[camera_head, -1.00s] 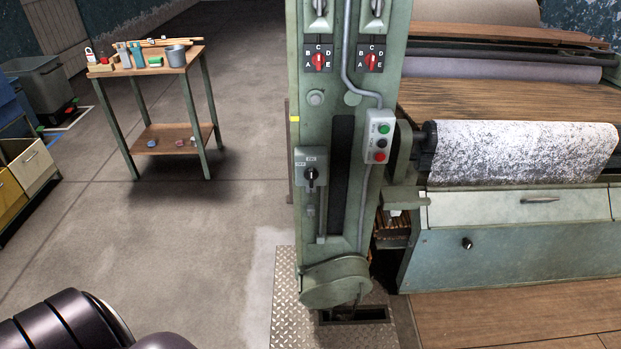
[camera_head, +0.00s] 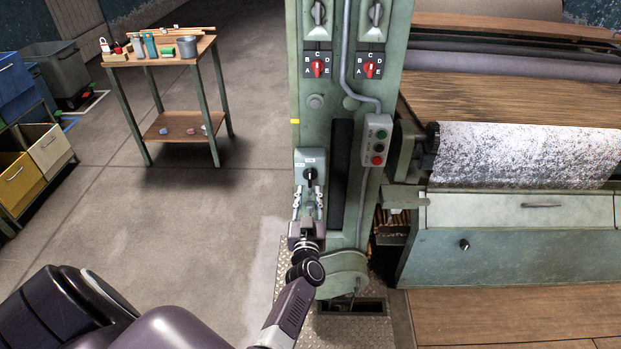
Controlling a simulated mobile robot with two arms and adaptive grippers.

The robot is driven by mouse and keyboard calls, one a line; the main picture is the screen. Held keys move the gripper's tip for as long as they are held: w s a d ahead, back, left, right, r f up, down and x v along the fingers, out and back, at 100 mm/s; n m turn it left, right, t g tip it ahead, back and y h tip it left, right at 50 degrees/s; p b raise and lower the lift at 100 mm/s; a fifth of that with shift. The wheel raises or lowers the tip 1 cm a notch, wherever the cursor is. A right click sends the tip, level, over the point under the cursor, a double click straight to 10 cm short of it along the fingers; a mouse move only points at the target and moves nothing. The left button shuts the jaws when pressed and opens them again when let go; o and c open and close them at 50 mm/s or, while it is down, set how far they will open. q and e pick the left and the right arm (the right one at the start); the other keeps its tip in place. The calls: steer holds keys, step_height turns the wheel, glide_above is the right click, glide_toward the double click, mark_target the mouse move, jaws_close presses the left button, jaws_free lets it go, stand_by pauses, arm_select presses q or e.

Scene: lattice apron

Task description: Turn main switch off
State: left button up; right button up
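The main switch is a grey box (camera_head: 301,161) with a black rotary knob (camera_head: 310,174), mounted low on the left side of the green machine column (camera_head: 342,225). Small labels sit above the knob, too small to read surely. My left gripper (camera_head: 308,194) points up the column just below the knob. Its two fingers are spread apart with nothing between them. The fingertips overlap the lower edge of the switch box in the picture; I cannot tell if they touch it. My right gripper is not in view.
Two red selectors (camera_head: 317,68) sit higher up. A white-speckled roller (camera_head: 520,152) is at right. A workbench (camera_head: 180,56) stands back left; the floor between is clear.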

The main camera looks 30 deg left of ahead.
mark_target(310, 177)
arm_select(q)
steer(key=b+x, duration=0.1)
steer(key=x, duration=0.1)
steer(key=b+x, duration=0.1)
steer(key=x, duration=0.1)
steer(key=b+x, duration=0.1)
steer(key=x, duration=0.1)
steer(key=shift+w+f, duration=0.2)
steer(key=shift+f, duration=0.1)
steer(key=shift+w+a, duration=0.15)
steer(key=shift+w, duration=0.1)
steer(key=shift+a+r, duration=0.1)
steer(key=shift+r, duration=0.05)
steer(key=shift+c, duration=0.4)
jaws_close()
